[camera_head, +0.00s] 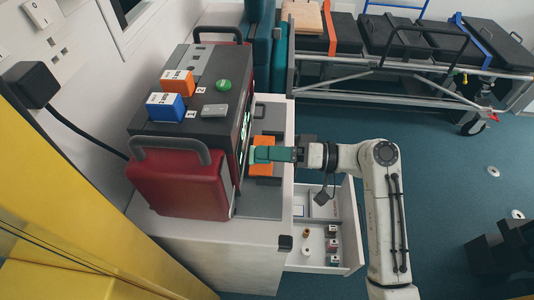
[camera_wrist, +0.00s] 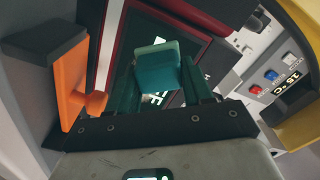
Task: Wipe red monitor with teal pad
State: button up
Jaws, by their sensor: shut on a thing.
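The red monitor (camera_head: 185,182) with a dark grey top stands on a white cabinet on the left in the head view. Its dark screen with green lettering faces right, and the screen (camera_wrist: 182,60) also shows in the wrist view. My gripper (camera_head: 272,154) is shut on the teal pad (camera_wrist: 158,68), which points at the screen. In the head view the pad (camera_head: 261,153) is close to the screen; I cannot tell whether it touches.
An orange holder (camera_head: 262,141) is beside the screen, also in the wrist view (camera_wrist: 72,88). An open drawer (camera_head: 327,235) with small bottles lies below my arm. A stretcher (camera_head: 400,45) stands at the back. A yellow panel (camera_head: 70,190) is at left.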

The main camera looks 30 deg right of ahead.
aim_at(247, 117)
jog(key=shift+x, duration=1.2)
jog(key=shift+w+d+b, duration=0.6)
jog(key=shift+w+d, duration=0.55)
jog(key=shift+w, duration=0.2)
jog(key=shift+w+d+b, duration=0.4)
jog(key=shift+w+d, duration=0.1)
jog(key=shift+w, duration=0.25)
jog(key=shift+w+d+b, duration=0.35)
jog(key=shift+w+d, duration=0.1)
jog(key=shift+w, duration=0.35)
jog(key=shift+w+d+b, duration=0.8)
jog(key=shift+w+d, duration=0.3)
jog(key=shift+w, duration=0.25)
jog(key=shift+w+a, duration=0.1)
